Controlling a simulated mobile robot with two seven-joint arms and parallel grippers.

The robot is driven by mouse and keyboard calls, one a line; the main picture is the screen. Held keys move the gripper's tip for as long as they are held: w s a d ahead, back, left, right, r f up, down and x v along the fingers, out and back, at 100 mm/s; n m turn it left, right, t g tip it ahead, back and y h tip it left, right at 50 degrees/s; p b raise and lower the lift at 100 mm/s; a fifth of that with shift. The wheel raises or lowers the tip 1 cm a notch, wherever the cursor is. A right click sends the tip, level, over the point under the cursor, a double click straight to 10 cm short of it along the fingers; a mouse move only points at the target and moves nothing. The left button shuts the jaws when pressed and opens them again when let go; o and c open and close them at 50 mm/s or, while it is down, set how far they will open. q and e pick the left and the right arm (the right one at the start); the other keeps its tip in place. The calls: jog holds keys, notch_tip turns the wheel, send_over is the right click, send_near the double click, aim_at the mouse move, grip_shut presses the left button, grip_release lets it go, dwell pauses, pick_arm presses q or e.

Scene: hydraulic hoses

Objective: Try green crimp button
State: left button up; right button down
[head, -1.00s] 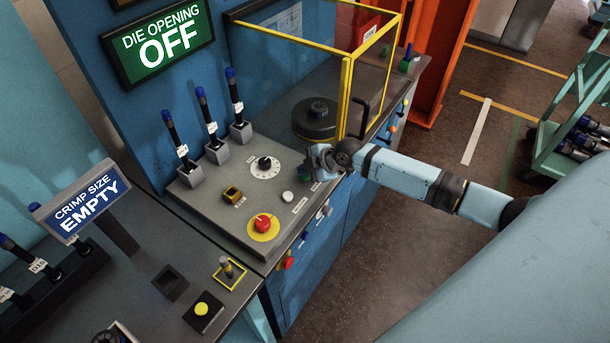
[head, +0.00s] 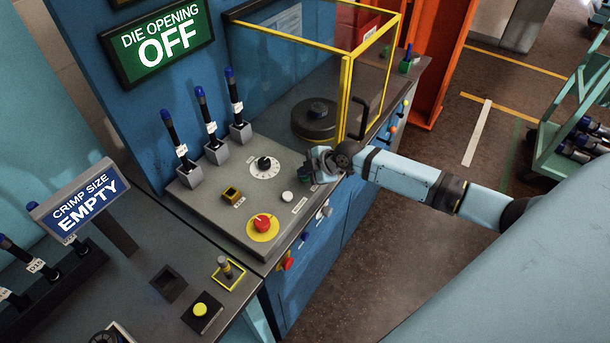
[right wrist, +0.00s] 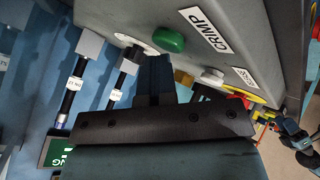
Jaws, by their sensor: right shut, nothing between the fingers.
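The green crimp button (right wrist: 169,39) is a round green cap on the grey panel, beside a white label reading CRIMP (right wrist: 206,30) in the right wrist view. In the head view my right gripper (head: 318,174) is over the panel and mostly hides the button. The same gripper's dark fingers (right wrist: 157,70) are shut with nothing between them. Their tips appear close to the button's edge in the right wrist view; I cannot tell whether they touch. My left gripper is not in view.
The panel also has a white button (head: 287,197), a black dial (head: 264,163), a red emergency stop (head: 263,223) and three levers (head: 206,117). A yellow-framed guard (head: 346,95) stands behind my gripper. Screens read DIE OPENING OFF (head: 160,42) and CRIMP SIZE EMPTY (head: 80,200).

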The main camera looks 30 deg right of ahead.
aim_at(305, 178)
pick_arm(q)
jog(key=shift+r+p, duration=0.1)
jog(key=shift+p, duration=0.4)
pick_arm(e)
jog(key=shift+w+r, duration=0.1)
jog(key=shift+r, duration=0.5)
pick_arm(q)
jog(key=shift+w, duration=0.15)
pick_arm(e)
jog(key=shift+r, duration=0.15)
pick_arm(q)
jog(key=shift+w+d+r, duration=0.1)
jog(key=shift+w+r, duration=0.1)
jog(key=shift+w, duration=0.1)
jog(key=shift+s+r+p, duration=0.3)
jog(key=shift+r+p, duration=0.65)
jog(key=shift+p, duration=0.15)
pick_arm(e)
jog(key=shift+r, duration=1.4)
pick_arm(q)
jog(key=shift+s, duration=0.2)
pick_arm(e)
jog(key=shift+r, duration=1.15)
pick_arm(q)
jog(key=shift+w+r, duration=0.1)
